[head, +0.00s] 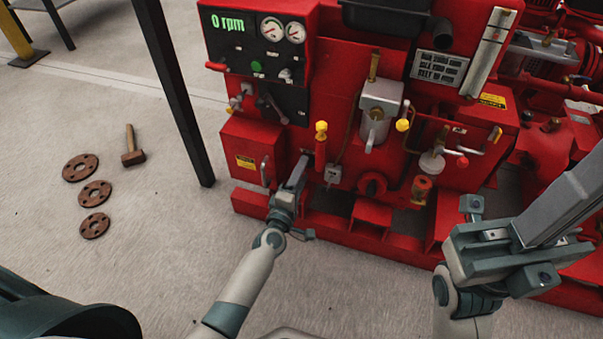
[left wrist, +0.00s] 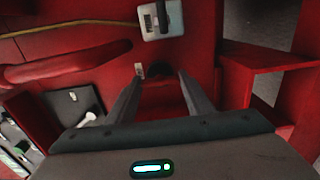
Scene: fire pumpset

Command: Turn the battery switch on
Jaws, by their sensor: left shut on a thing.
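My left gripper (head: 299,166) reaches up to the lower front of the red pumpset cabinet, and its fingers also show in the left wrist view (left wrist: 160,84).
A red cylinder with a yellow top (head: 321,145) and a small grey box (head: 333,173) sit right of my left fingers. A lever (head: 265,172) is to their left. The gauge panel (head: 258,45) reads 0 rpm. A hammer (head: 132,148) and brown flanges (head: 95,192) lie on the floor.

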